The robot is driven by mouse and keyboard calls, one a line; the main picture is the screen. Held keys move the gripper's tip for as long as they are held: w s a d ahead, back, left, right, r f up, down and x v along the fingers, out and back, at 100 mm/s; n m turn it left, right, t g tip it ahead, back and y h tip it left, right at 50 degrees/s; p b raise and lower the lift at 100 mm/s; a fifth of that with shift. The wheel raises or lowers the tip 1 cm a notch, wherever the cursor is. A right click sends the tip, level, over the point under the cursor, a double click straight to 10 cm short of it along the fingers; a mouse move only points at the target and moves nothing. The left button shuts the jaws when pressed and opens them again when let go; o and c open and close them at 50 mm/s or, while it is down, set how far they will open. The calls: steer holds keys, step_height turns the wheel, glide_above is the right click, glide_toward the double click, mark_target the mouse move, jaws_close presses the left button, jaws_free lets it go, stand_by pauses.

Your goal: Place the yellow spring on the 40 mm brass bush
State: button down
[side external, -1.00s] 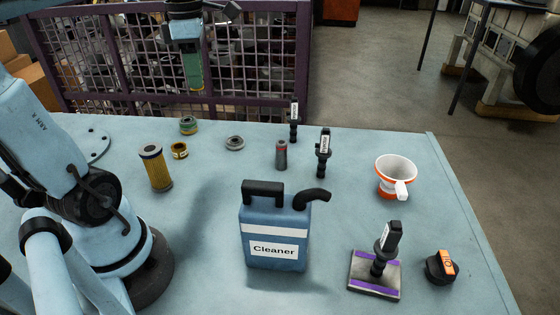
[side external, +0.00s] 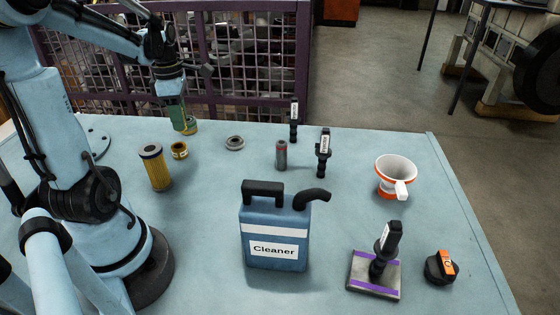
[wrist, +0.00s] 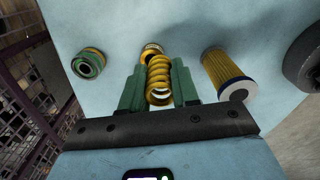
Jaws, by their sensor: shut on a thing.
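In the wrist view, the yellow spring (wrist: 159,80) is between the two green fingers of my gripper (wrist: 159,88), which are shut on it. A small brass-coloured bush (wrist: 152,48) shows just beyond the spring and is partly hidden by it. In the side view this bush (side external: 180,150) stands on the bench, below my gripper (side external: 179,118). A green-banded bush (wrist: 88,63) stands to the left in the wrist view. I cannot read any sizes on the bushes. The spring is hard to make out in the side view. It appears apart from the small bush.
A yellow filter (side external: 156,168) stands close to the small bush. A grey ring (side external: 235,143) and a grey cylinder (side external: 281,155) are to the right. A blue Cleaner can (side external: 273,235) stands nearer the camera. The bench between can and filter is clear.

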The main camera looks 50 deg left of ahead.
steer(key=a+f, duration=0.1)
steer(key=s+a, duration=0.1)
steer(key=shift+a+f, duration=0.35)
steer(key=shift+a, duration=0.05)
steer(key=shift+f, duration=2)
steer(key=shift+f, duration=0.15)
steer(key=c, duration=0.8)
jaws_free()
steer(key=shift+c, duration=0.2)
